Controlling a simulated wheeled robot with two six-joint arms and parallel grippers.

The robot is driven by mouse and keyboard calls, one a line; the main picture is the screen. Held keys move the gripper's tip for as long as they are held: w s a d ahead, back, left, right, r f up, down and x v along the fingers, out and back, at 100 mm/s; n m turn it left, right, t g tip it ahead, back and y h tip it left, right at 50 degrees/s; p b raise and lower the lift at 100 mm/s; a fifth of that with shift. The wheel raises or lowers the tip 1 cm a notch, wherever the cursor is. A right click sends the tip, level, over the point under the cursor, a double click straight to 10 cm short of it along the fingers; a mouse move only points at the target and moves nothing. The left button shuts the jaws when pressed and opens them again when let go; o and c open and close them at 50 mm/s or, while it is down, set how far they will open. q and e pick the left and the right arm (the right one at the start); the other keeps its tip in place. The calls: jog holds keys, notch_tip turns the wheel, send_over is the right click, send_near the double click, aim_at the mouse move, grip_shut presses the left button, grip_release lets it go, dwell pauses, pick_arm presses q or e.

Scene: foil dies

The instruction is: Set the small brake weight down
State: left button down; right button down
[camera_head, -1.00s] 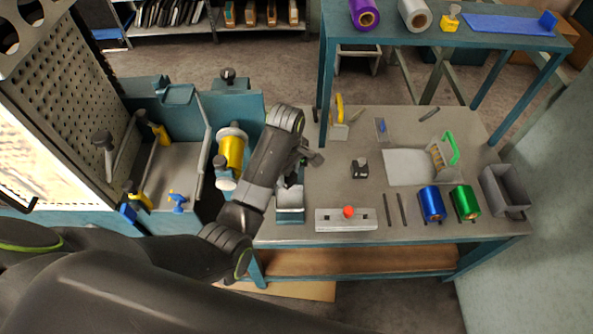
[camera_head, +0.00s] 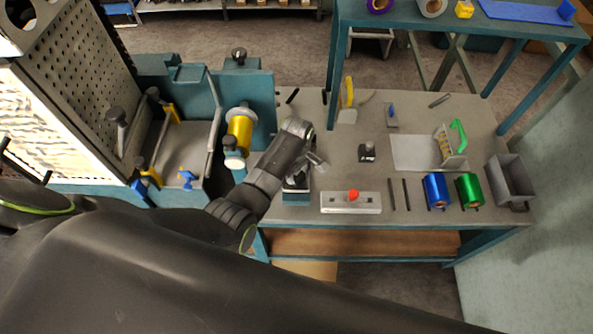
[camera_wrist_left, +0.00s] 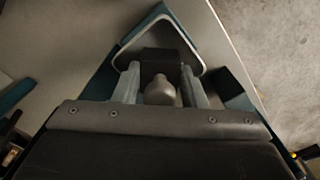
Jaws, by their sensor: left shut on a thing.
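My left gripper (camera_head: 304,174) is over the small teal-edged tray (camera_head: 296,198) at the left front of the bench. In the left wrist view, its fingers (camera_wrist_left: 160,82) are shut on the small brake weight (camera_wrist_left: 160,62), a dark block with a rounded grey knob between the fingers. The weight is at the tray (camera_wrist_left: 188,38), inside its rim as seen from the wrist; whether it touches the tray floor I cannot tell. In the head view the gripper mostly hides the weight. My right gripper is not in view.
A similar dark block with a knob (camera_head: 367,152) stands mid-bench. A grey box with a red button (camera_head: 351,202) is just right of the tray. Blue (camera_head: 436,190) and green (camera_head: 469,190) rolls and a grey bin (camera_head: 512,180) are farther right. A machine with a yellow roll (camera_head: 240,130) stands left.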

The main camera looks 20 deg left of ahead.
pick_arm(q)
jog(key=shift+f, duration=0.1)
jog(key=c, duration=0.9)
grip_release()
notch_tip(320, 180, up, 11)
jog(key=shift+w+f+b, duration=0.1)
jog(key=shift+b, duration=0.25)
jog(key=shift+r, duration=0.75)
jog(key=shift+f, duration=0.1)
